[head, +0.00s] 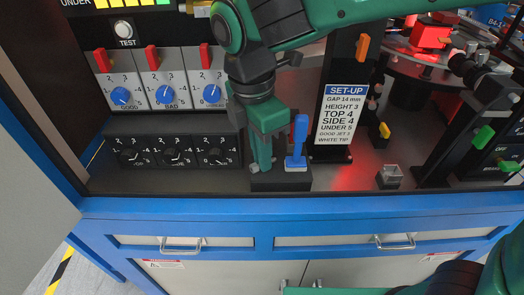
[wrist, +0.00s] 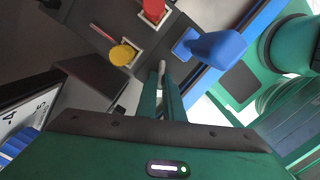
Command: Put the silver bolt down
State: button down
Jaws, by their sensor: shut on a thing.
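My gripper (head: 261,160) points down over the front of the machine bench, just left of a blue lever. In the wrist view its two green fingers (wrist: 161,88) are close together, shut on the silver bolt (wrist: 161,68). Only a small grey end of the bolt shows at the fingertips; the rest is hidden between the fingers. In the head view the bolt is too small and covered to make out clearly. I cannot tell whether it touches the surface below.
The blue lever (head: 298,143) stands close to the right of my fingers. A row of black dials (head: 172,153) is at left. A SET-UP sign (head: 342,112) stands behind right.

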jog(key=c, duration=1.7)
grip_release()
jog(key=shift+o, duration=0.2)
jog(key=shift+s+a+r, duration=0.1)
jog(key=shift+a+r, duration=0.05)
jog(key=shift+r, duration=1.75)
jog(key=shift+s+a+r, duration=0.1)
jog(key=shift+a+r, duration=0.05)
jog(key=shift+r, duration=1.75)
